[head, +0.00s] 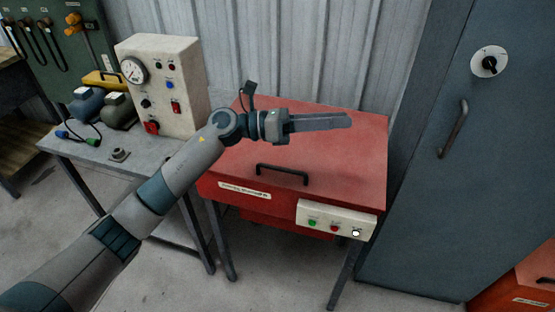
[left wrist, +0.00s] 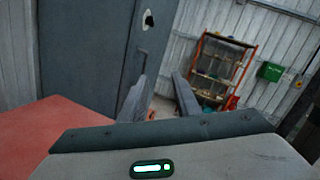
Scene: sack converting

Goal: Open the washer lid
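The washer is a red cabinet on dark legs, and its red lid (head: 345,160) lies flat and looks shut. A black bar handle (head: 282,174) sits near the lid's front edge. My left gripper (head: 350,120) reaches in over the lid, behind and to the right of the handle, and does not touch the handle. In the left wrist view the two fingers (left wrist: 160,95) stand apart with nothing between them. The red lid (left wrist: 50,135) shows there at the lower left. My right gripper is in neither view.
A control panel (head: 337,218) with buttons is on the washer's front. A grey bench (head: 85,155) with a gauge box (head: 170,75) stands to the left. A tall blue-grey cabinet (head: 440,190) stands close on the right. A corrugated wall (head: 290,50) is behind.

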